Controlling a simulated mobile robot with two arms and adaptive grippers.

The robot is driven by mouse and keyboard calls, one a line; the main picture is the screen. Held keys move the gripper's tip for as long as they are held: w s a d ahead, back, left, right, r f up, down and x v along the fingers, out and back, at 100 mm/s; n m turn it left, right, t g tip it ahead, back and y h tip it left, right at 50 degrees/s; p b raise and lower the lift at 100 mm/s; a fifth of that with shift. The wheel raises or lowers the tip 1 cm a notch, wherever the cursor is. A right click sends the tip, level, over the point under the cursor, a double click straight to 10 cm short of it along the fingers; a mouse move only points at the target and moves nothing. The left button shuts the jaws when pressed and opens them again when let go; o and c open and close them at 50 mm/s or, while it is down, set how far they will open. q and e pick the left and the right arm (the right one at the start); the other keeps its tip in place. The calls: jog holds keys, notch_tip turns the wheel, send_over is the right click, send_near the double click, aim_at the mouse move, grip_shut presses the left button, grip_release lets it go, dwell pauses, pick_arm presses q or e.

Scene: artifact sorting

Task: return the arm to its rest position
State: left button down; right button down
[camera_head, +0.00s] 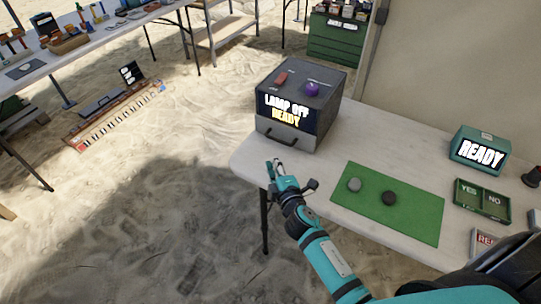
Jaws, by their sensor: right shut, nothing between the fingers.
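My right arm, teal and black, comes in from the bottom right. My right gripper (274,168) is shut and empty. It is in front of the near left corner of the white table (342,150), below the grey box in the picture. I cannot tell its exact height against the tabletop. My left gripper is not in view.
A grey box (298,134) on the table reads "LAMP OFF READY". A "READY" display (480,152) and a YES/NO tray (482,199) stand right. Sand lies left.

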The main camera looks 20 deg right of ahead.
jog(key=shift+s+a+r, duration=0.1)
jog(key=shift+s+r, duration=0.05)
jog(key=shift+s, duration=0.6)
jog(key=shift+s+a+r, duration=0.1)
jog(key=shift+s, duration=0.6)
jog(key=s+d+m, duration=0.1)
jog(key=s+d+m+g+h, duration=0.1)
jog(key=s+m, duration=0.1)
jog(key=s+d+m+g+h, duration=0.1)
jog(key=shift+s+d+f+m, duration=0.2)
jog(key=shift+f+m, duration=0.1)
jog(key=shift+m, duration=0.1)
jog(key=s+a+f+m+g+y, duration=0.1)
jog(key=s+a+m+g+y, duration=0.25)
jog(key=s, duration=0.85)
jog(key=s+a+f+m+g, duration=0.1)
jog(key=s+a+m+g, duration=0.1)
jog(key=s+m+g, duration=0.65)
jog(key=s+f+n, duration=0.2)
jog(key=s+f, duration=0.1)
jog(key=f, duration=1.1)
jog(key=s+f+n, duration=0.2)
jog(key=f, duration=1.2)
jog(key=s+d+f+g, duration=0.1)
jog(key=s+d+f, duration=0.2)
jog(key=s+f, duration=1.1)
jog(key=shift+s, duration=1)
